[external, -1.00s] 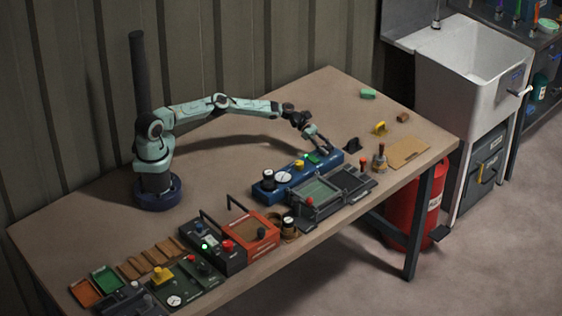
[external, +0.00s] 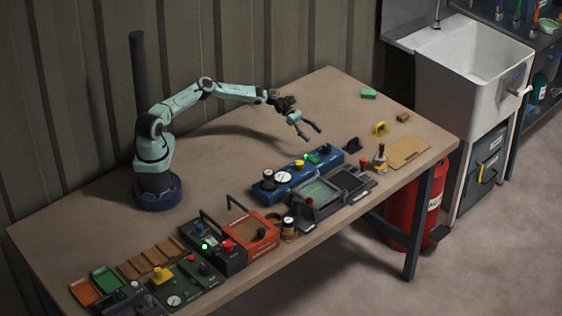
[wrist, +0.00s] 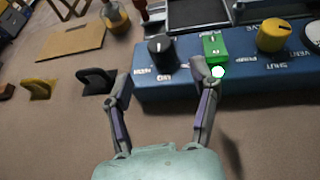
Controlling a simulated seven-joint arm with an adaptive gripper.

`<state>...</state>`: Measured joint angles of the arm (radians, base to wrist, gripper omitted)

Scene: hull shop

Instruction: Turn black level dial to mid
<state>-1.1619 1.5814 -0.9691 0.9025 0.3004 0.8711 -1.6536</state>
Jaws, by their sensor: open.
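A black dial (wrist: 161,52) stands on the end of the long blue box (wrist: 240,80), with small white labels around its foot. A pale mark shows on its top, but I cannot read its setting surely. The dial also shows small at the right end of the blue box in the external view (external: 325,148). My gripper (wrist: 160,88) is open and empty, its fingers apart in front of the dial and not touching it. In the external view my gripper (external: 311,133) hangs above the table behind the blue box.
A green switch block (wrist: 214,48) with a lit lamp and a yellow dial (wrist: 272,35) sit beside the black dial. A black bracket (wrist: 97,80) and a yellow bracket (wrist: 38,88) stand to the left.

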